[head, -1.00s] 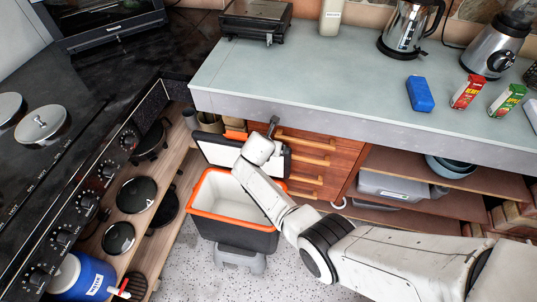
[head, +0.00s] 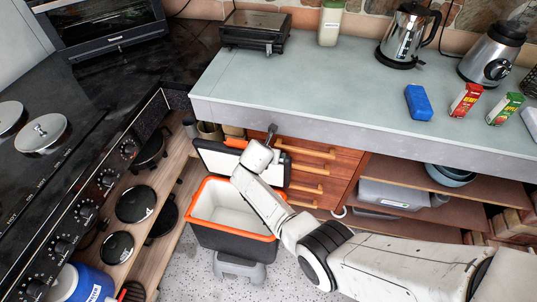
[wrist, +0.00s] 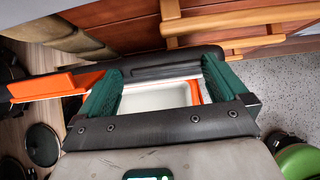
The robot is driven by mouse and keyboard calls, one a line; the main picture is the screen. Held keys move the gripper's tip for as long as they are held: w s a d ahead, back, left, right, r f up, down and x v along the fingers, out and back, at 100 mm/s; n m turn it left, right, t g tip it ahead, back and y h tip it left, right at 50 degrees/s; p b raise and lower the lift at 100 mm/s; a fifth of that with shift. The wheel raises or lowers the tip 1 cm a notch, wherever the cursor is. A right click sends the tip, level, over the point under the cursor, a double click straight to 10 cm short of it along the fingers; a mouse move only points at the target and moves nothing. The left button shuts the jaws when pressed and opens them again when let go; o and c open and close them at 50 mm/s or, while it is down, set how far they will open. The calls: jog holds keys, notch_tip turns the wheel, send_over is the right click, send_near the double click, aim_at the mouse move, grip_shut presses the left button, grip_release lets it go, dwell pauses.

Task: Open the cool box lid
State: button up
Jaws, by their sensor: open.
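The cool box (head: 232,237) has a dark grey body, an orange rim and a white inside, which is visible and looks empty. Its lid (head: 214,157) stands raised at the back, white inner face towards me, close to the wooden drawers. An orange strip (wrist: 58,85) shows at the lid's left in the wrist view. My gripper (head: 272,131) is at the lid's top edge, partly hidden by my wrist in the head view. In the wrist view my green fingers (wrist: 165,70) are apart, with the lid's black edge (wrist: 165,60) across their tips; contact is unclear.
The box stands on a grey stool (head: 238,268). Wooden drawers with bar handles (head: 310,168) are right behind the lid. The counter (head: 330,85) overhangs above. A stove (head: 60,180) and an open shelf with pans (head: 135,200) stand at the left. Speckled floor lies around the stool.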

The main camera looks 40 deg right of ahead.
jog(key=shift+s+d+f, duration=0.2)
jog(key=shift+s+f, duration=0.55)
jog(key=shift+f, duration=0.15)
jog(key=w+r+p+v, duration=0.1)
jog(key=w+p+v, duration=0.1)
jog(key=v, duration=0.9)
jog(key=shift+s+r+p, duration=0.2)
jog(key=shift+r+p, duration=0.15)
jog(key=shift+p, duration=0.2)
jog(key=shift+a, duration=0.1)
